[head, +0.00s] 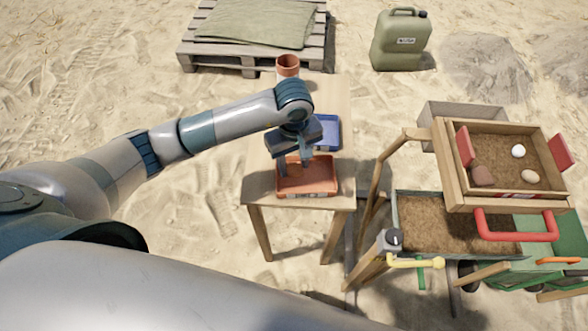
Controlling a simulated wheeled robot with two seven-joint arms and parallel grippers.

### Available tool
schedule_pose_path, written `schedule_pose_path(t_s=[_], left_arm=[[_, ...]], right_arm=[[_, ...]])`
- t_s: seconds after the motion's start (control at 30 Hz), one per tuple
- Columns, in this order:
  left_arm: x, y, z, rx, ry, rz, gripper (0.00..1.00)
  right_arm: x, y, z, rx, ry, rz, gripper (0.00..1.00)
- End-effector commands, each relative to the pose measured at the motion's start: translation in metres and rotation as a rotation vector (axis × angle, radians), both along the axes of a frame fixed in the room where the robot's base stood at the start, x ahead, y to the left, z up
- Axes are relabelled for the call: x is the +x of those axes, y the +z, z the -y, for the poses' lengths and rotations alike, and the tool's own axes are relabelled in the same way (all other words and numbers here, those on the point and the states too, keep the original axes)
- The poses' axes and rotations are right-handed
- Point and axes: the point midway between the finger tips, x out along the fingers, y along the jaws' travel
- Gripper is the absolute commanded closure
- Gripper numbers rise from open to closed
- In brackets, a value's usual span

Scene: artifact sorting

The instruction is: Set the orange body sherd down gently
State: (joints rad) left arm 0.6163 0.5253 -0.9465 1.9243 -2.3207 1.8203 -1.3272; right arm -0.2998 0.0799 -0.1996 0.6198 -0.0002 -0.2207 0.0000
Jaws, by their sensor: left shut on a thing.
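My left gripper (293,163) points down over the orange tray (318,187) on the wooden table, with its fingertips at about the tray's left half. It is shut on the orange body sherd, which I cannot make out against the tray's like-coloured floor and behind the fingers. I cannot tell whether the sherd touches the tray floor. My right gripper is not in view.
A blue tray (331,132) sits behind the orange one, and a terracotta-coloured pot (287,66) stands at the table's (257,187) far end. To the right is a wooden sieve box (494,198) with a brown piece (483,175) and two pale ones, above a soil-filled bin (425,222).

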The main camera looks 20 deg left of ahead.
Motion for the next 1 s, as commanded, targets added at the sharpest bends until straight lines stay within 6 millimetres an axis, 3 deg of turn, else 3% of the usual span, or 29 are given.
schedule_pose_path(t_s=[0.17, 0.5, 0.93, 0.97, 1.0], left_arm=[[0.0, -0.002, 0.0, -0.001, 0.001, -0.002, 0.81], [-0.001, -0.037, 0.001, 0.0, 0.001, -0.003, 0.81], [0.0, -0.043, 0.0, 0.0, 0.0, 0.0, 0.81], [0.0, -0.043, 0.0, 0.0, 0.0, 0.0, 0.57], [0.0, -0.042, 0.0, 0.0, 0.0, 0.0, 0.52]], right_arm=[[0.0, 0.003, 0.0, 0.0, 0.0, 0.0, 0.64], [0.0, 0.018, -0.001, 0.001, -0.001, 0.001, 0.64], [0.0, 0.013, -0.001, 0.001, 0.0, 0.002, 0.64], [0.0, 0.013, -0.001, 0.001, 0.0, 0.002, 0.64], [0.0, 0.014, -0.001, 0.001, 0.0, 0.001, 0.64]])
